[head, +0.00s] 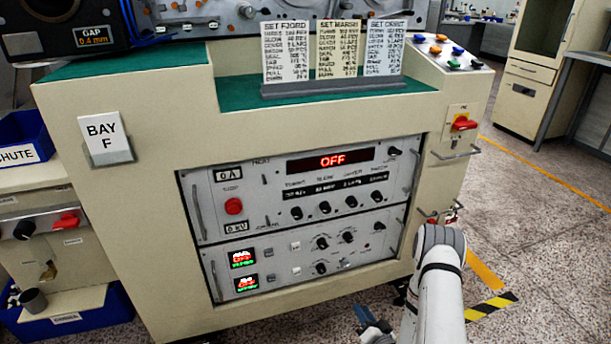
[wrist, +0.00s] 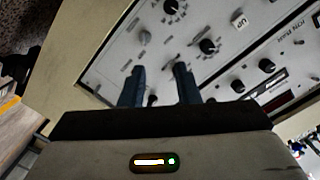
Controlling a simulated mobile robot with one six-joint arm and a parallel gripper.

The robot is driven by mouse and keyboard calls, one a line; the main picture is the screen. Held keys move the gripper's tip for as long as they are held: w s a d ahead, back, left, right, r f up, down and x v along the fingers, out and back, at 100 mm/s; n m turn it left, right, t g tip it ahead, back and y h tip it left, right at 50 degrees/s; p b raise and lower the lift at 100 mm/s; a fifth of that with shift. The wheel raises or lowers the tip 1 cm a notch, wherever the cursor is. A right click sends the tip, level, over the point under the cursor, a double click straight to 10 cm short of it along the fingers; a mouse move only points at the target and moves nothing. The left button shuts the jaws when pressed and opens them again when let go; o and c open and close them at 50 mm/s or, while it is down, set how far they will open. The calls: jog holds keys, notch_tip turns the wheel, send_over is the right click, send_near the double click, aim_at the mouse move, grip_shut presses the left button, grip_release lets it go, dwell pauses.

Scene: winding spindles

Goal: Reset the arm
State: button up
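My gripper (wrist: 158,78) shows in the wrist view as two dark blue fingers standing apart with a clear gap and nothing held between them. The lower control panel (wrist: 190,45) with its knobs lies beyond the fingertips, tilted in this view. In the head view my arm (head: 438,285) reaches in from the bottom, in front of the cabinet's right side. Part of my gripper (head: 372,328) shows low in that view, in front of the cabinet's base; the rest is cut off by the frame edge.
The cream cabinet (head: 130,215) carries panels with knobs and a red OFF display (head: 333,160). A handle (head: 455,153) and red switch (head: 463,123) stick out at its right. A blue bin (head: 75,312) stands at left. Open floor (head: 545,235) lies to the right.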

jog(key=w+d+r+n+g+h+p, duration=0.15)
jog(key=r+p, duration=0.35)
jog(key=r, duration=0.8)
jog(key=w+r+n+g+h+p, duration=0.1)
jog(key=w+r+g+h+p, duration=0.15)
jog(key=r+p, duration=0.7)
jog(key=w+d+r+n+g+h+p, duration=0.1)
jog(key=r+n+g+p, duration=0.15)
jog(key=r, duration=1.35)
jog(key=s+a+r+m+g+h+p, duration=0.1)
jog(key=s+r+g+p, duration=0.15)
jog(key=s+r, duration=0.5)
jog(key=s+r+g+p, duration=0.1)
jog(key=s+r+p, duration=0.3)
jog(key=r, duration=0.7)
jog(key=s+a+r+g+p, duration=0.1)
jog(key=s+a+r+p, duration=0.1)
jog(key=s+r, duration=0.4)
jog(key=s+a+r+g+p, duration=0.2)
jog(key=s+r+p, duration=0.2)
jog(key=s, duration=0.7)
notch_tip(320, 180, up, 2)
jog(key=shift+r+g+p, duration=0.25)
jog(key=shift+g+p, duration=0.05)
jog(key=shift+p, duration=0.1)
